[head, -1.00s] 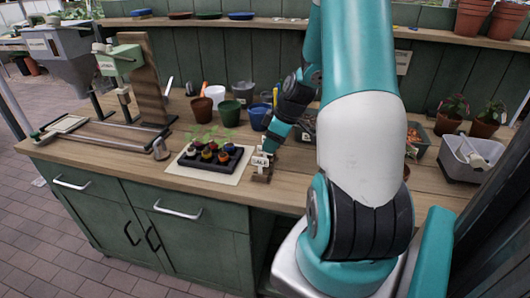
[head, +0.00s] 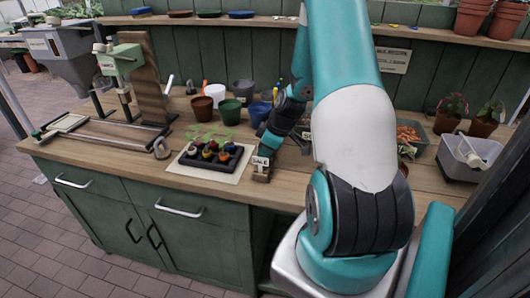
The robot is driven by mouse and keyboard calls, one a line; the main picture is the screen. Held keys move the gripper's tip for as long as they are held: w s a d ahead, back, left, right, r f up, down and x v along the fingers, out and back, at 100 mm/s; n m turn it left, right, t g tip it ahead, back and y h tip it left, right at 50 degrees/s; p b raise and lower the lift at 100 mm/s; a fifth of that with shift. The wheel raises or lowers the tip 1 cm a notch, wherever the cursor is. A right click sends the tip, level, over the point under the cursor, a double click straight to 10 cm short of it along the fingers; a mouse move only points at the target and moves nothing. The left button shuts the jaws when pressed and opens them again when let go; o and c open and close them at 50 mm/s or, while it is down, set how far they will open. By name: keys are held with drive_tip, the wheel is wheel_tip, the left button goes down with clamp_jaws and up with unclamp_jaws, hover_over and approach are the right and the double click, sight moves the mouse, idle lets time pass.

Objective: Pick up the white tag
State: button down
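A small white tag (head: 261,162) with dark lettering, seemingly "SALE", stands upright near the counter's front edge. It appears to sit in a small brown holder (head: 262,176). The tag is just right of the black seedling tray. My gripper (head: 267,152) is right above and behind the tag, with its teal end pointing down and left at it. The fingertips are too small and partly hidden, so I cannot tell whether they touch the tag or how wide they are.
The black seedling tray (head: 211,158) rests on a pale mat (head: 180,171) close to the left. Brown (head: 202,109), green (head: 230,112) and blue (head: 259,114) pots stand behind. A grey bin (head: 466,158) stands at the right. The counter front (head: 215,190) is clear.

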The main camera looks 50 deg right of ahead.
wheel_tip(320, 180, up, 20)
drive_tip(key=b, duration=0.2)
wheel_tip(320, 180, down, 20)
drive_tip(key=shift+r, duration=0.1)
idle(0.7)
drive_tip(key=c, duration=1.7)
unclamp_jaws()
drive_tip(key=o, duration=0.4)
